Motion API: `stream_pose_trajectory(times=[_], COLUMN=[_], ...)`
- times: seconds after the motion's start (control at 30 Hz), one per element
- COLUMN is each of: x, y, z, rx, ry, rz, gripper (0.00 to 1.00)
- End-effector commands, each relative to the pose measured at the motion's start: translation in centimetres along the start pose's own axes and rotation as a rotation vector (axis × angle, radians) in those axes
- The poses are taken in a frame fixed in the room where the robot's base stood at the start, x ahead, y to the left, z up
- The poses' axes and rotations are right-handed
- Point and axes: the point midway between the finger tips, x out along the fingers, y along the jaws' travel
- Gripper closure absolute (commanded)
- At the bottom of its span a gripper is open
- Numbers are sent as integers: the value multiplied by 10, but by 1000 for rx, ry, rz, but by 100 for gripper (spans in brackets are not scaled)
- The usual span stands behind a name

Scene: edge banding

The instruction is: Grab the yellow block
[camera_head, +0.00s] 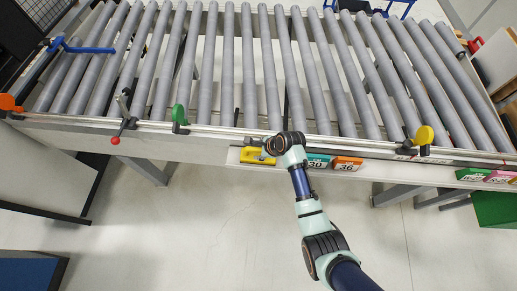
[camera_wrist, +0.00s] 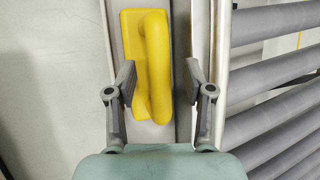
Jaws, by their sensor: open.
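The yellow block (camera_head: 256,158) lies on the ledge at the front of the roller conveyor in the head view, just left of my gripper (camera_head: 258,146). In the wrist view the yellow block (camera_wrist: 156,65) has a flat plate with a raised curved handle. My gripper (camera_wrist: 161,85) is open there, with one finger on each side of the block's near part. I see gaps between the fingers and the handle, and nothing is held.
The roller conveyor (camera_head: 247,60) fills the back. Right of my gripper on the ledge are a teal block (camera_head: 318,161) and an orange block (camera_head: 347,163). A green clamp (camera_head: 180,117) and a yellow knob (camera_head: 424,135) stand on the rail. Open floor lies in front.

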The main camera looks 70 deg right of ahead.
Motion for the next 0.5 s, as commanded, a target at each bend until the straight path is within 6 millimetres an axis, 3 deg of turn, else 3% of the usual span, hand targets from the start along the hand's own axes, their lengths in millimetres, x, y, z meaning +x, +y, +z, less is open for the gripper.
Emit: stream_pose_trajectory(times=[0.1,0.3,0.5], x=[11,11,11], y=[0,0,0], z=[0,0,0], rx=[-1,-1,-1], ry=[0,0,0], rz=[-1,-1,-1], gripper=[48,48,81])
